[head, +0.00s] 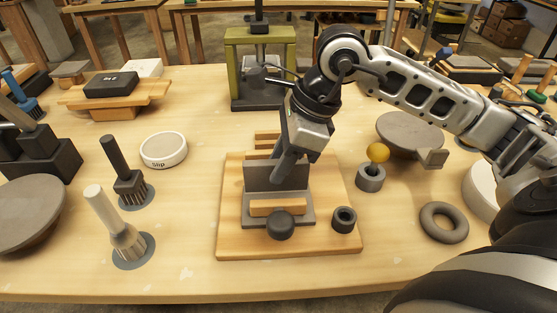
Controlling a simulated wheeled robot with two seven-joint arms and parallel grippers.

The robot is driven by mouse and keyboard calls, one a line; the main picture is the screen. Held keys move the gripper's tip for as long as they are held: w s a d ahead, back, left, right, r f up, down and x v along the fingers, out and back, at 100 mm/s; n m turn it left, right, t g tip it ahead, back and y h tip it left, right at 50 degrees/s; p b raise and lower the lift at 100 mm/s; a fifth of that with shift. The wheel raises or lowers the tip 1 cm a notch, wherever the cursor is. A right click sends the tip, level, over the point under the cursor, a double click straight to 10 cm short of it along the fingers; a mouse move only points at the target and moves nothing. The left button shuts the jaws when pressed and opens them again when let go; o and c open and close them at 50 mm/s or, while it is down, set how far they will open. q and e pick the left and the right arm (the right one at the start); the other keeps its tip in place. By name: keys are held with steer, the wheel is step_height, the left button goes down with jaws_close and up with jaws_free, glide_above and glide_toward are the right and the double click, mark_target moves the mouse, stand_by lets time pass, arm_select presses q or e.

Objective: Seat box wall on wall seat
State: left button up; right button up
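The box wall, a grey upright panel (262,176), stands in the middle of the wooden board (232,243) in the head view. Its lower edge meets a flat grey base (250,218); whether it touches or hovers just above cannot be told. My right gripper (284,168) comes down from above, one finger lying over the panel's near face. It appears shut on the panel; the far finger is hidden behind it. The wall seat is not clearly seen; it may be on the grey base by the panel's foot. My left gripper is out of view.
A light wooden strip (277,207) and a dark round knob (281,226) are in front of the panel. A dark ring (344,219) is on the board's right. A yellow ball on a grey cup (370,178) stands beside the board. Brushes (127,242) stand left.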

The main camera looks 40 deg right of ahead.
steer(key=shift+p+v, duration=0.3)
steer(key=shift+v, duration=0.65)
steer(key=o, duration=0.5)
steer(key=shift+o, duration=0.2)
steer(key=o, duration=1)
